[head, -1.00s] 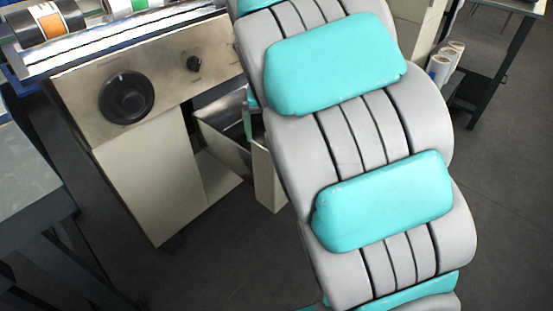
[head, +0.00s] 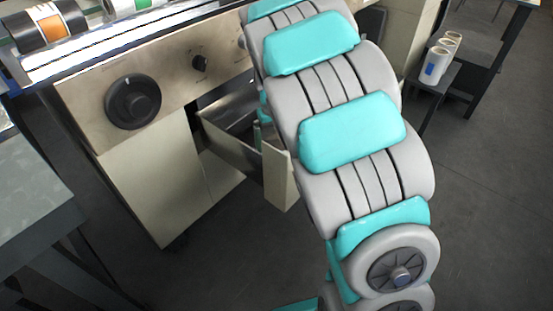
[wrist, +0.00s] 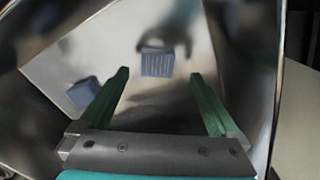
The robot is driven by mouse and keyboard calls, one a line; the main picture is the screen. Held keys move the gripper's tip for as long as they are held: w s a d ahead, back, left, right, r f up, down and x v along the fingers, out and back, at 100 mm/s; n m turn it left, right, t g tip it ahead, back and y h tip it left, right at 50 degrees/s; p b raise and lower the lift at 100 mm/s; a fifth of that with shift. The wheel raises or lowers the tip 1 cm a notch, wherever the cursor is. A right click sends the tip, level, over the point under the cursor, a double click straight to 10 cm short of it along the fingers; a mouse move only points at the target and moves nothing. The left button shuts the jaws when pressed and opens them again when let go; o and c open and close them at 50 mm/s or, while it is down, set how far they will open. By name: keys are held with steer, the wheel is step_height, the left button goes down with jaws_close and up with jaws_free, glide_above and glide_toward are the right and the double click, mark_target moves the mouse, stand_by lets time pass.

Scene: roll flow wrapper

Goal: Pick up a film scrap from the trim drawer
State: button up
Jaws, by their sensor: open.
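The trim drawer (head: 228,148) stands pulled out of the machine's front in the head view, partly hidden by my arm. In the wrist view its shiny metal inside (wrist: 75,45) surrounds my gripper (wrist: 160,75). The gripper is open, its two green fingers apart with nothing between them. A blue striped film scrap (wrist: 157,64) lies ahead, roughly centred between the fingertips and beyond them. A second bluish piece (wrist: 82,92) lies left of the left finger. In the head view a green finger (head: 257,137) shows at the drawer; the rest is hidden.
The machine's control panel (head: 160,85) with a large black knob (head: 132,101) is above the drawer. Rolls (head: 48,27) lie on top at the left. A grey table (head: 35,205) stands at the left. White rolls (head: 436,64) stand on a dark stand at the right. The floor is clear.

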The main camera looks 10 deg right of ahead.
mark_target(276, 157)
steer(key=f, duration=0.3)
steer(key=shift+d+f, duration=0.2)
steer(key=shift+f, duration=0.2)
steer(key=c, duration=1.4)
steer(key=shift+r, duration=0.15)
